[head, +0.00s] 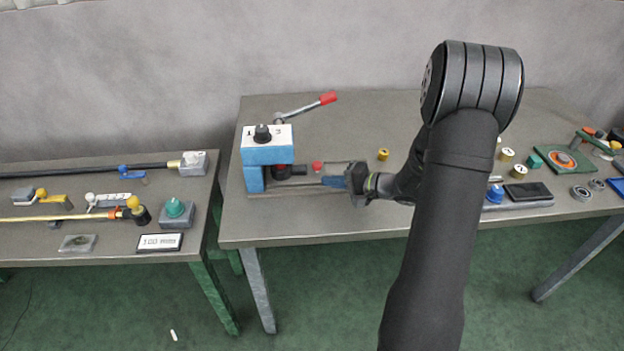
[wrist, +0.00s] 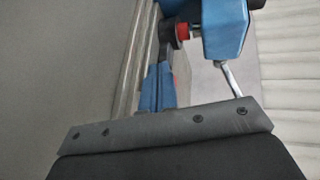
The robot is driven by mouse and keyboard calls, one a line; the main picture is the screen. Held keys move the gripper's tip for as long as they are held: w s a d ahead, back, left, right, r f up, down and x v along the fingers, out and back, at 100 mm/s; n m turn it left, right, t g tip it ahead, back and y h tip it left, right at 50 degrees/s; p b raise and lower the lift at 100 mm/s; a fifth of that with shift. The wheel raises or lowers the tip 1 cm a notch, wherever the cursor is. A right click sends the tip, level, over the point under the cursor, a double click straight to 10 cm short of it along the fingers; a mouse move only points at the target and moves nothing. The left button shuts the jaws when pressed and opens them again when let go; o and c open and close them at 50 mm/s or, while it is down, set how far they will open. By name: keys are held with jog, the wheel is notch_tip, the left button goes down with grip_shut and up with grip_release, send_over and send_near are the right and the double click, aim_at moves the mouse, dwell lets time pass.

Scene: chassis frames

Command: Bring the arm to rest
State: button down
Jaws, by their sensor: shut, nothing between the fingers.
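My gripper (head: 328,181) is at the left end of my black arm, low over the left part of the right-hand table. Its blue fingers are shut with nothing between them; they also show in the wrist view (wrist: 156,85). It points left at the blue press-like device (head: 266,154), which has a white dial plate on top and a lever with a red grip. The fingertips are close to the device's base and rail; I cannot tell whether they touch. In the wrist view the device's blue body (wrist: 226,28) is at the upper right.
The right-hand table (head: 350,220) holds a yellow piece (head: 383,154), a dark flat panel (head: 528,191), a green plate (head: 562,160) and a bearing (head: 581,193). The left-hand table (head: 100,257) carries rods, clamps and a sign (head: 160,242). A gap separates the tables.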

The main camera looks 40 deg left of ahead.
jog(key=shift+v, duration=1.8)
send_near(289, 176)
jog(key=x, duration=0.5)
jog(key=shift+a, duration=0.1)
jog(key=shift+s+a, duration=0.2)
jog(key=shift+a, duration=0.4)
